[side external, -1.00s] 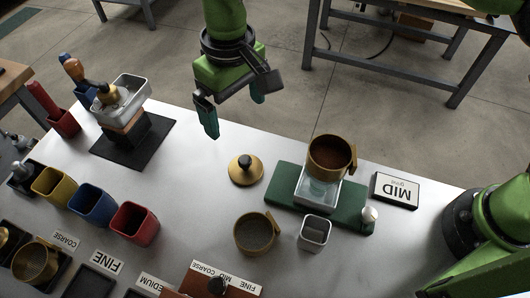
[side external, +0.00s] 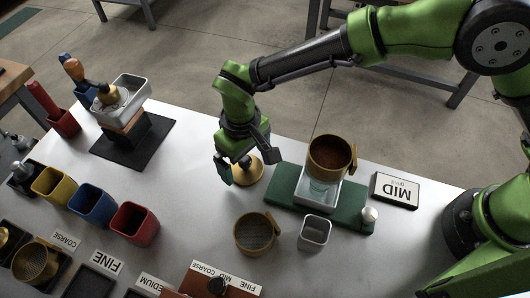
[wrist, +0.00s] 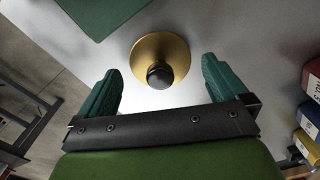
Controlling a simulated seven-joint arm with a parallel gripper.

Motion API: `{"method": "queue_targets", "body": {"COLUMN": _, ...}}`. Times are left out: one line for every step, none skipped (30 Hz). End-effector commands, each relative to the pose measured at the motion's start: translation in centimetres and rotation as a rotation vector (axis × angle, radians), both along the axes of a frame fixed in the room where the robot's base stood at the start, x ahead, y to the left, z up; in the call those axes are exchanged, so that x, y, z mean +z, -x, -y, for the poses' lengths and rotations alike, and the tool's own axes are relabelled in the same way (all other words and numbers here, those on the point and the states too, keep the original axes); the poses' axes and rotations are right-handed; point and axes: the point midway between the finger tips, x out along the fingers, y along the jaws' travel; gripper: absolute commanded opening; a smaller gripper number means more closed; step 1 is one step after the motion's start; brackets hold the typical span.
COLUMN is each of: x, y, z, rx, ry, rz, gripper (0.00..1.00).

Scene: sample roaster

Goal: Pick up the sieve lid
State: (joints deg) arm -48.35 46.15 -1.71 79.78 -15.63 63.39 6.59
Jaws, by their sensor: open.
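The sieve lid (side external: 254,172) is a brass disc with a round black knob. It lies flat on the white table, left of the green mat. In the wrist view the lid (wrist: 149,49) sits ahead and between the two teal fingers, its knob toward me. My gripper (side external: 236,172) is open and low over the table, at the lid's left side and partly covering it. In the wrist view my gripper (wrist: 160,82) has a finger on each side, with nothing held. The side view does not show clearly whether a finger touches the lid.
A brass sieve with brown grounds (side external: 331,152) stands above a clear container on the green mat (side external: 283,206), right of the lid. An empty brass sieve (side external: 254,234) and a small grey bin (side external: 315,232) stand in front. Red (side external: 135,223), blue and yellow cups stand left.

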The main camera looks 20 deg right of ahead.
Motion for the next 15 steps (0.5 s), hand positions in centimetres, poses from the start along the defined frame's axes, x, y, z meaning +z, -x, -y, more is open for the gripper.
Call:
{"method": "queue_targets", "body": {"x": -0.77, "y": 0.01, "z": -0.01, "rx": 0.0, "ry": 0.001, "rz": -0.001, "gripper": 1.0}}
{"method": "queue_targets", "body": {"x": -1.07, "y": 0.0, "z": -0.01, "rx": 0.0, "ry": 0.0, "rz": -0.001, "gripper": 1.0}}
{"method": "queue_targets", "body": {"x": -1.37, "y": 0.0, "z": -0.02, "rx": -0.001, "ry": 0.0, "rz": 0.0, "gripper": 1.0}}
{"method": "queue_targets", "body": {"x": -1.52, "y": -0.02, "z": -0.03, "rx": 0.0, "ry": 0.0, "rz": 0.001, "gripper": 1.0}}
{"method": "queue_targets", "body": {"x": -1.63, "y": -0.03, "z": -0.03, "rx": 0.0, "ry": -0.001, "rz": 0.002, "gripper": 1.0}}
{"method": "queue_targets", "body": {"x": -1.71, "y": -0.04, "z": -0.04, "rx": 0.0, "ry": -0.001, "rz": 0.002, "gripper": 1.0}}
{"method": "queue_targets", "body": {"x": -1.73, "y": -0.04, "z": -0.05, "rx": 0.0, "ry": -0.001, "rz": 0.002, "gripper": 1.0}}
{"method": "queue_targets", "body": {"x": -1.73, "y": -0.04, "z": -0.05, "rx": 0.0, "ry": -0.002, "rz": 0.001, "gripper": 1.0}}
{"method": "queue_targets", "body": {"x": -1.71, "y": -0.05, "z": -0.04, "rx": 0.0, "ry": -0.002, "rz": 0.001, "gripper": 1.0}}
{"method": "queue_targets", "body": {"x": -1.7, "y": -0.05, "z": -0.04, "rx": 0.0, "ry": -0.002, "rz": 0.001, "gripper": 1.0}}
{"method": "queue_targets", "body": {"x": -1.7, "y": -0.05, "z": -0.04, "rx": 0.0, "ry": -0.002, "rz": 0.001, "gripper": 1.0}}
{"method": "queue_targets", "body": {"x": -1.69, "y": -0.05, "z": -0.04, "rx": 0.0, "ry": -0.002, "rz": 0.001, "gripper": 0.97}}
{"method": "queue_targets", "body": {"x": -1.69, "y": -0.04, "z": -0.05, "rx": 0.0, "ry": -0.002, "rz": 0.001, "gripper": 0.92}}
{"method": "queue_targets", "body": {"x": -1.68, "y": -0.05, "z": -0.04, "rx": 0.0, "ry": -0.002, "rz": 0.001, "gripper": 0.88}}
{"method": "queue_targets", "body": {"x": -1.68, "y": -0.04, "z": -0.05, "rx": 0.0, "ry": -0.002, "rz": 0.001, "gripper": 0.82}}
